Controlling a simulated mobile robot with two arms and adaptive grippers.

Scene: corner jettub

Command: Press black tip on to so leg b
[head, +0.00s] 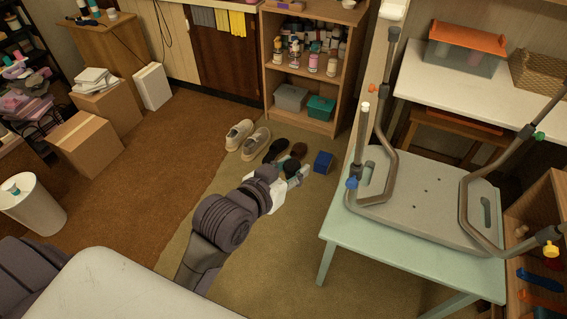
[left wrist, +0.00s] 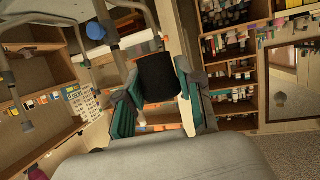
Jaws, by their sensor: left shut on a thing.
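In the left wrist view a black tip (left wrist: 158,77), a short dark cylinder, sits between the teal-padded fingers of my left gripper (left wrist: 157,92), which is shut on it. In the head view my left gripper (head: 294,170) is over the floor, left of the pale green table; the tip is hard to make out there. A grey seat (head: 425,195) lies upside down on the table with bent legs pointing up. The near-left leg (head: 363,140) ends in a pale, bare-looking end and has a blue button. The other legs end in grey tips. No label shows which is leg b. My right gripper is out of view.
The pale green table (head: 345,222) stands right of my arm. Beige shoes (head: 248,138), dark shoes (head: 275,150) and a blue box (head: 322,162) lie near the gripper. A wooden shelf (head: 268,85) stands behind. A white table (head: 425,85) is at the back right.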

